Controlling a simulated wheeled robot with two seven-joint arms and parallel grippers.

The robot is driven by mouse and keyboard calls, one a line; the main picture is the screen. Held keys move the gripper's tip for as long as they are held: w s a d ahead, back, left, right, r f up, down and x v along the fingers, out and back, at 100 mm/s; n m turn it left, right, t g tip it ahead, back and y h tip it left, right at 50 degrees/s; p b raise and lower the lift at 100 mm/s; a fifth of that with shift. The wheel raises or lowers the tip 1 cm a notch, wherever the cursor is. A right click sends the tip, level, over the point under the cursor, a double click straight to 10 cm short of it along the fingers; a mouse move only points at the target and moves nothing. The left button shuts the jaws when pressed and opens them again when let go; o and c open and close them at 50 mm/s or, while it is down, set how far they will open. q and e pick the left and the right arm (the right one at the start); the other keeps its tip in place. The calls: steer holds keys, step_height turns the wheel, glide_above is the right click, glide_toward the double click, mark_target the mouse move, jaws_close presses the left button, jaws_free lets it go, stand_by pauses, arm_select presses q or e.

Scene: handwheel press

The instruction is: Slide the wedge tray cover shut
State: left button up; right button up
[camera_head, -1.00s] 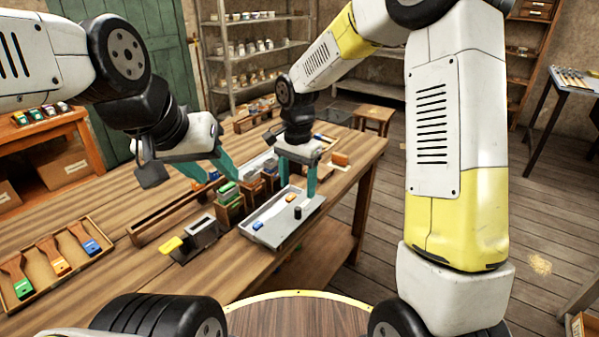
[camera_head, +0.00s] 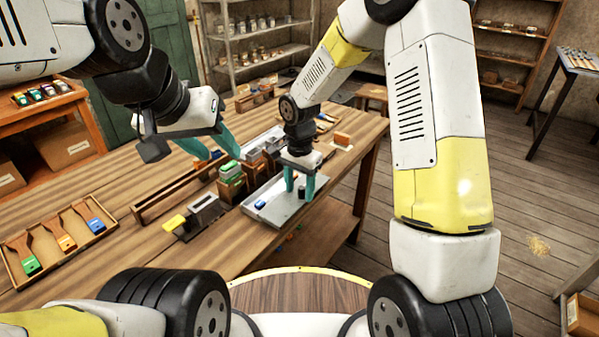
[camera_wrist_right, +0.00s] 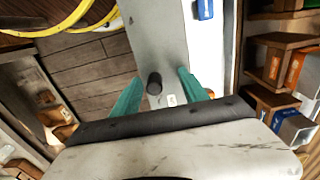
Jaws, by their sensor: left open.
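The wedge tray (camera_head: 284,216) is a shallow grey tray at the front right edge of the workbench. A blue piece (camera_head: 260,204) lies toward its left end, and a blue piece also shows at the top of the right wrist view (camera_wrist_right: 205,9). A grey plate, seemingly the cover (camera_wrist_right: 155,35), carries a black upright knob (camera_wrist_right: 154,83). My right gripper (camera_head: 300,187) is open and low over the tray, its teal fingers on either side of the knob with visible gaps. My left gripper (camera_head: 217,148) is open and empty above the bench, left of the tray.
Green-topped blocks (camera_head: 231,180) and a grey holder with a yellow piece (camera_head: 190,220) stand left of the tray. A wooden box of brushes (camera_head: 62,240) lies at the bench's left. An orange block (camera_head: 342,139) sits behind the tray. Open floor lies to the right.

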steer(key=shift+s+d+f, duration=0.1)
steer(key=shift+s+f, duration=0.05)
steer(key=shift+f, duration=0.1)
steer(key=shift+c, duration=0.7)
steer(key=shift+w+a, duration=0.7)
steer(key=shift+a, duration=0.25)
steer(key=shift+w+a, duration=0.65)
steer(key=shift+a, duration=0.3)
steer(key=shift+w+a, duration=0.7)
steer(key=shift+a, duration=0.25)
steer(key=o, duration=0.9)
step_height(320, 180, up, 8)
steer(key=shift+w+a+r, duration=0.1)
steer(key=shift+w+r, duration=0.05)
